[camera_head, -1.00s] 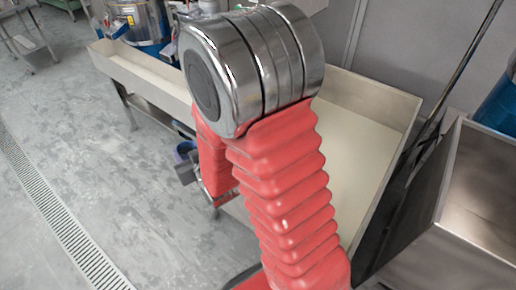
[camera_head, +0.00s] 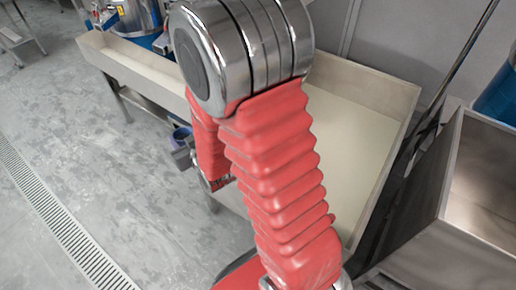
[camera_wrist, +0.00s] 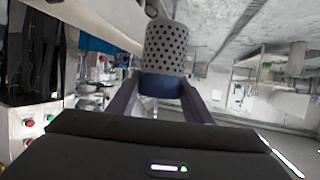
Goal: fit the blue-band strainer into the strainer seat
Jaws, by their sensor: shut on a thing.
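The blue-band strainer (camera_wrist: 166,48) is a grey perforated cylinder with a blue band (camera_wrist: 160,86) at its near end. In the wrist view my gripper (camera_wrist: 160,92) is shut on it at the band, one finger on each side. In the head view a small part of the strainer's blue band (camera_head: 181,137) shows beside my red-sleeved arm, and most of the gripper is hidden behind the arm. I cannot make out the strainer seat in either view.
A long cream-lined trough (camera_head: 365,125) runs behind my arm. A metal bin (camera_head: 485,180) stands at the right. A blue-and-steel machine (camera_head: 138,18) stands at the back left. The grey floor (camera_head: 110,190) at left is open, with a drain grate (camera_head: 55,220).

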